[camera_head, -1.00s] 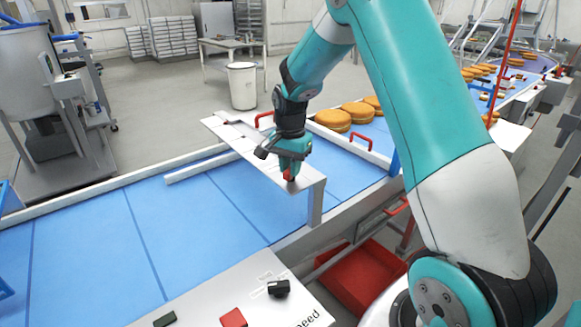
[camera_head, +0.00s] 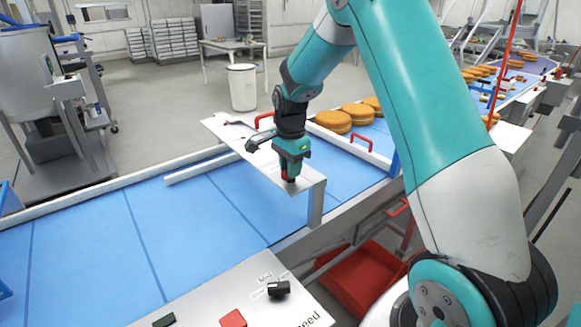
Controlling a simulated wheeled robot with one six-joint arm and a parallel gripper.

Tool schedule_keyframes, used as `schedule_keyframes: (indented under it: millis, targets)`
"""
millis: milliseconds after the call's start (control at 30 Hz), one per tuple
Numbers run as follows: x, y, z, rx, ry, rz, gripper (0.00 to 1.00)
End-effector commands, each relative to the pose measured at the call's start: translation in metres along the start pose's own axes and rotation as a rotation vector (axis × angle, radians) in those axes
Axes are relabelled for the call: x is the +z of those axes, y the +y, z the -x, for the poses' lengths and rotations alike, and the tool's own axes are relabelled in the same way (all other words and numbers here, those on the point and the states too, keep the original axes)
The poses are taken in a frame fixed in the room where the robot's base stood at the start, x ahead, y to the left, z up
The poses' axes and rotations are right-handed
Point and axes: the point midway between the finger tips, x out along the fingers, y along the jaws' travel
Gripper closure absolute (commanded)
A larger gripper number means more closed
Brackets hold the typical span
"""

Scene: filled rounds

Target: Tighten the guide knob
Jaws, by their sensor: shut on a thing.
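My gripper (camera_head: 290,178) points straight down at the near end of the light metal plate (camera_head: 240,143) that bridges the blue belt. It is shut on the guide knob, which is mostly hidden between the fingers. A little red shows at the fingertips, and I cannot tell whether it is the knob or part of the fingers. The guide rail (camera_head: 195,163), a pale bar, runs along the belt below the plate.
Round golden cakes (camera_head: 333,121) sit on the blue belt (camera_head: 180,230) behind the plate. A control panel (camera_head: 215,295) with a black switch (camera_head: 278,289) and a red button (camera_head: 233,318) is in front. A red crate (camera_head: 362,277) stands below the belt's near side.

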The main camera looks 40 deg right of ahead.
Motion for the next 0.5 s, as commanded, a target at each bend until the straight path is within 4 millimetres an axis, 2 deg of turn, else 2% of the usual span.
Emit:
schedule_keyframes:
  millis: [200,233,333,500]
  targets:
    - [-0.0006,-0.0015,0.0020,-0.006,0.002,-0.004,1.00]
    - [-0.0006,-0.0015,0.0020,-0.006,0.002,-0.004,0.76]
    - [-0.0005,-0.0013,0.0018,-0.005,0.002,-0.003,0.53]
    - [-0.0003,-0.0007,0.0010,-0.003,0.001,-0.002,0.53]
